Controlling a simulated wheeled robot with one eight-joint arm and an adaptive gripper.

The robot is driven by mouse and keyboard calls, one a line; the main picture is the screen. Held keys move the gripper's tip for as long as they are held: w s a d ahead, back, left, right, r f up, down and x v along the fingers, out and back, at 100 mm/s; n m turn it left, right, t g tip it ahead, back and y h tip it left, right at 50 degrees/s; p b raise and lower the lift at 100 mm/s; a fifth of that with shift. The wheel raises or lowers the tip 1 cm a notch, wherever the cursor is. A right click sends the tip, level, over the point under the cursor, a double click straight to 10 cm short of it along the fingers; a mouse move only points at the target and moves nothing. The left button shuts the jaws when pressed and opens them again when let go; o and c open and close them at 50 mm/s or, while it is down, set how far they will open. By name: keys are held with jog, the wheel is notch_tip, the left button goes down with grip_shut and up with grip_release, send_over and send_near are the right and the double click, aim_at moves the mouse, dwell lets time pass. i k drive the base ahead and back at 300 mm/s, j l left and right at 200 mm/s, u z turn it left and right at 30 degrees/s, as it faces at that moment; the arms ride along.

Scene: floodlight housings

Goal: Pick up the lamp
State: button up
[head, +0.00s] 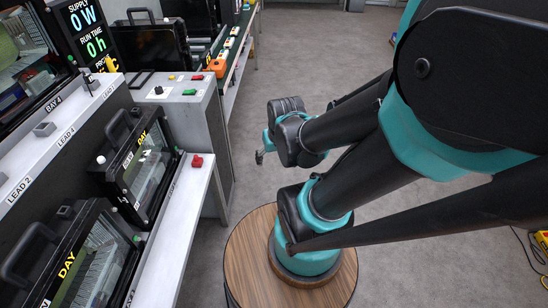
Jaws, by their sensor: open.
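Black floodlight-style housings with carry handles and glass fronts stand at the left in the head view; I cannot tell which one is the lamp. One housing (132,166) marked "DAY" stands on the white bench, tilted in the view. A second housing (85,262), also marked "DAY", is nearer and cut off by the bottom edge. A third housing (152,47) stands farther back. My gripper (260,156) is small in the view, open and empty, over the grey floor to the right of the benches, apart from every housing. My arm hides part of the floor.
A round wooden-topped table (245,262) stands at bottom middle, under my arm. A grey control box (178,92) with coloured buttons and a red knob (197,161) are at the left. A far bench holds an orange item (217,67). Grey floor (310,60) is clear beyond.

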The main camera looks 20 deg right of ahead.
aim_at(87, 256)
jog(key=i+l+u, duration=0.15)
jog(key=u, duration=2.2)
jog(key=k+l, duration=0.1)
jog(key=k, duration=0.2)
